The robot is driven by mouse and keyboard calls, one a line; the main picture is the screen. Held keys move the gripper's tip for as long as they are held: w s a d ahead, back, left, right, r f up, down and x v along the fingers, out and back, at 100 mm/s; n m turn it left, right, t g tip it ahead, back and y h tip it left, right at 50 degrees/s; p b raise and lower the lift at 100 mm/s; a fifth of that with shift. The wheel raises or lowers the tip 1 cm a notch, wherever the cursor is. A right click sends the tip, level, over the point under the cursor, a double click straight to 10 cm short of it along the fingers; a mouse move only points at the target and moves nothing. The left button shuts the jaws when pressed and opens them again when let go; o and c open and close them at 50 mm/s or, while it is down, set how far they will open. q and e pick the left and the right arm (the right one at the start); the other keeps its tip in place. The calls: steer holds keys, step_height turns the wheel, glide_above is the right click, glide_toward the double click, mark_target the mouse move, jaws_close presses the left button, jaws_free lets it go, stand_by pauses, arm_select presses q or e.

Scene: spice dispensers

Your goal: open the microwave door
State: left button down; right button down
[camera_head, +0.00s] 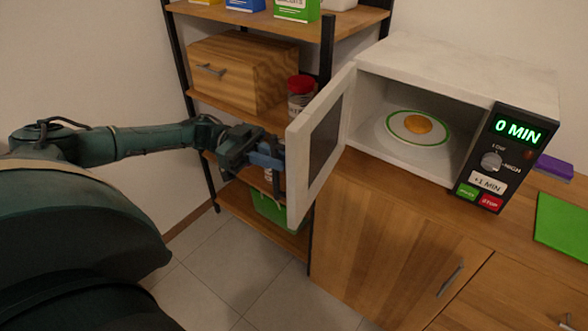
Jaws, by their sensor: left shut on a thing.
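The white microwave (455,75) stands on the wooden counter at the right. Its door (300,160) is swung wide open toward the left, showing the inside. A plate with a green rim and an orange-yellow centre (418,127) sits inside the cavity. The control panel (505,150) reads 0 MIN. My left gripper (272,158) is at the outer face of the door near its free edge, shut on the door handle, which is mostly hidden by the fingers. My right gripper is not in view.
A shelf (270,119) with a wooden box (240,75), a red-lidded jar (300,92) and a green bin (275,212) stands behind my left arm and the door. A purple item (553,167) and a green board (563,222) lie on the counter at right.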

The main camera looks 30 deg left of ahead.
arm_select(q)
steer(key=shift+w+a, duration=0.1)
steer(key=shift+a, duration=1.15)
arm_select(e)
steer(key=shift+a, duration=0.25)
arm_select(q)
steer(key=c, duration=1.5)
jaws_free()
